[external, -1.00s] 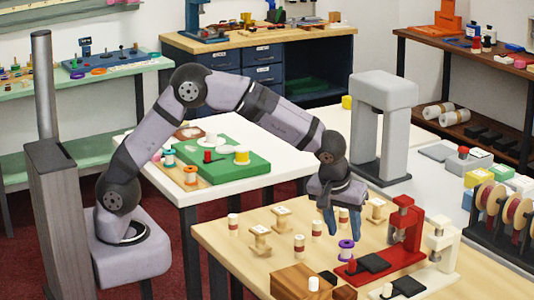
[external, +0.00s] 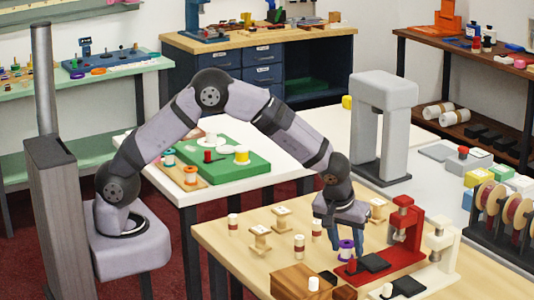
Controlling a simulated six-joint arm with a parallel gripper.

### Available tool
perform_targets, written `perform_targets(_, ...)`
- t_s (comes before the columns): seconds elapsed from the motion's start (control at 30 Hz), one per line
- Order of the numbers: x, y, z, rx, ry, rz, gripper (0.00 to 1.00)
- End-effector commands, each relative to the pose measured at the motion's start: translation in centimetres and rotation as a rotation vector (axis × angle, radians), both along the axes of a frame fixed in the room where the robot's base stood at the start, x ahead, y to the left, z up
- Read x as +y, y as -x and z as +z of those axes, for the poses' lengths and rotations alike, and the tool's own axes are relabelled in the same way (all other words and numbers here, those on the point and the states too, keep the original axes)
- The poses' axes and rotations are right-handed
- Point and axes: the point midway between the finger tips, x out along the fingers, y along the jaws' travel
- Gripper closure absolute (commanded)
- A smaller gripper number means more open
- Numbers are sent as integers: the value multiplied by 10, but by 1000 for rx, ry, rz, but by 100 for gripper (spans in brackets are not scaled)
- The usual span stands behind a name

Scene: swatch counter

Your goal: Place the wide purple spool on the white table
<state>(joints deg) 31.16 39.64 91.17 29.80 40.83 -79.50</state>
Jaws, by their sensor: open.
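The purple spool (external: 346,251) stands upright on the light wooden table, just left of the red press. My gripper (external: 344,242) points down with its blue fingers open around or close beside the spool. I cannot tell whether a finger touches it. The white table (external: 258,196) stands to the left, behind the wooden one. It carries a green mat (external: 222,176) with red, white and yellow spools on it, and a wooden board (external: 190,184) with an orange and a teal spool.
The red press (external: 400,240) stands close to the right of my gripper, with a cream press (external: 440,250) beyond it. Several wooden and red-banded spools, such as one at the left (external: 233,226), stand around. A wooden block (external: 297,278) lies in front.

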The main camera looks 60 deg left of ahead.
Motion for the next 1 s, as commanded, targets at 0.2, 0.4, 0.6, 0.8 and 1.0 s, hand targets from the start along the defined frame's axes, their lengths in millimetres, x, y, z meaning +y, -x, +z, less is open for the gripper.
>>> perform_targets(0.2, 0, 0, 0, 0, 0, 0, 91)
perform_targets(0.4, 0, 0, 1, 0, 0, 0, 95)
perform_targets(0.6, 0, -1, 6, -3, 1, 0, 95)
perform_targets(0.8, -1, -1, 30, -5, 4, 1, 95)
perform_targets(1.0, -1, -1, 64, -5, 3, 1, 95)
